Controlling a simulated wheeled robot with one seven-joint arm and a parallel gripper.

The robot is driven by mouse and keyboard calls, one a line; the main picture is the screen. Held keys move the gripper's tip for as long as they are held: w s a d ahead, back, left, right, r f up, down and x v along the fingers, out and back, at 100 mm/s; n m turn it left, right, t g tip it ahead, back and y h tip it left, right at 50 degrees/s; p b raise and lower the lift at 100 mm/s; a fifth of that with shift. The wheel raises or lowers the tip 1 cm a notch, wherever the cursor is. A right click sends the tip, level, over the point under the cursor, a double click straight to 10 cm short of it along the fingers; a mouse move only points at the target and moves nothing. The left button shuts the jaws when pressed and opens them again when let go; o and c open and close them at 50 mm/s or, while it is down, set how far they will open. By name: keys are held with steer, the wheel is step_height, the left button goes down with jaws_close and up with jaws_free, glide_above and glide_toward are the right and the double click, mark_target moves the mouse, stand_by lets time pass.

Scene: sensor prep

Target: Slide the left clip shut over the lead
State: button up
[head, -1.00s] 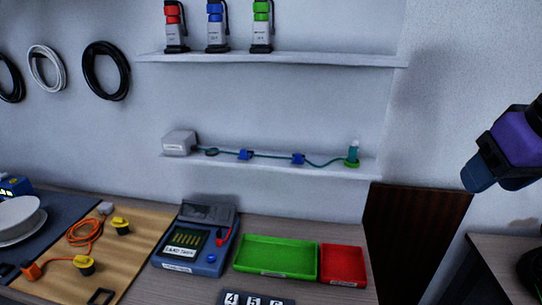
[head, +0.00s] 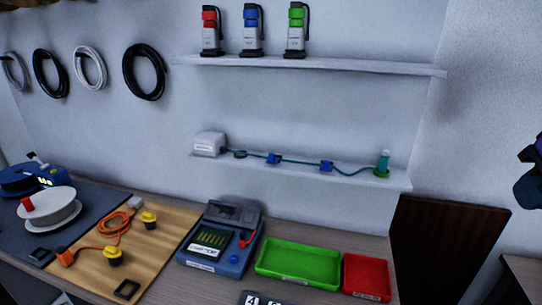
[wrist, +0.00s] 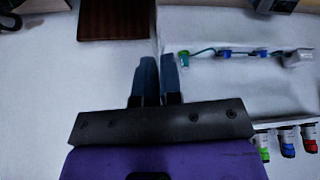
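A teal lead (head: 302,162) runs along the lower shelf from a white box (head: 209,144) to an upright teal piece on a green base (head: 382,165). The left blue clip (head: 274,158) sits at the lead nearer the box, and the right blue clip (head: 326,166) nearer the green base. Whether either clip is shut is too small to tell. In the wrist view the picture is turned over, and the left clip (wrist: 261,53) lies right of the other. My gripper (wrist: 159,60) is away from the shelf, holding nothing visible; its blue fingers are close together.
The upper shelf (head: 330,67) holds red, blue and green-topped devices. Below are a blue tester (head: 222,250), a green tray (head: 299,278), a red tray (head: 388,277) and a wooden board (head: 175,230) with an orange cable. Wall space between the shelves is clear.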

mark_target(273, 157)
steer(key=w+a+r+n, duration=0.1)
steer(key=w+a+n, duration=0.1)
steer(key=w+n, duration=0.1)
steer(key=w+a+r+n, duration=0.1)
steer(key=w+a+n, duration=0.1)
steer(key=w+n, duration=0.1)
steer(key=w+a+r+n+h, duration=0.1)
steer(key=w+n, duration=0.2)
steer(key=shift+w+a+g, duration=0.15)
steer(key=shift+a+g, duration=0.25)
jaws_close()
steer(key=w+a+f+n, duration=0.2)
steer(key=w+a+n, duration=0.3)
steer(key=a+n, duration=0.3)
steer(key=w+a+f+n, duration=0.2)
steer(key=w+a+n, duration=0.4)
steer(key=a, duration=0.7)
steer(key=w+a+f+n, duration=0.2)
steer(key=w+a+n, duration=0.4)
steer(key=a+n, duration=0.4)
steer(key=shift+a+f, duration=0.4)
steer(key=shift+a, duration=0.1)
steer(key=w+d+f, duration=0.1)
steer(key=w+f, duration=0.6)
steer(key=f, duration=0.2)
steer(key=shift+w+d+f, duration=0.15)
steer(key=shift+w+d, duration=0.15)
